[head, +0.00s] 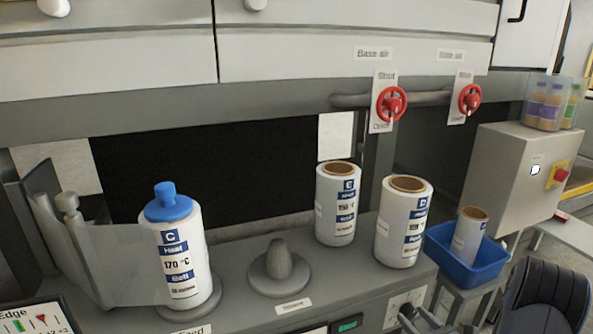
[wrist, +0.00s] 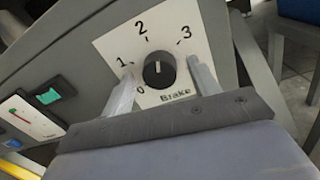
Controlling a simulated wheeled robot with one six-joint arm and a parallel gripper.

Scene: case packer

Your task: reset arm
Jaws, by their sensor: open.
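My gripper (wrist: 162,68) is open in the wrist view, with one pale finger on each side of a black Brake knob (wrist: 158,72). The knob sits on a white dial plate (wrist: 112,44) marked 0, 1, 2 and 3. Its white mark points roughly up, between the 2 and the 3. I cannot tell whether either finger touches the knob. In the head view my dark arm comes in at the bottom right, with the gripper low in front of the machine's front panel.
Film rolls C (head: 179,262), E (head: 338,205) and D (head: 402,225) stand on the machine top beside an empty spindle (head: 278,264). A blue bin (head: 490,265) holds another roll. Two red valves (head: 391,103) (head: 470,99) are behind. A green switch (wrist: 48,96) lies left of the dial.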

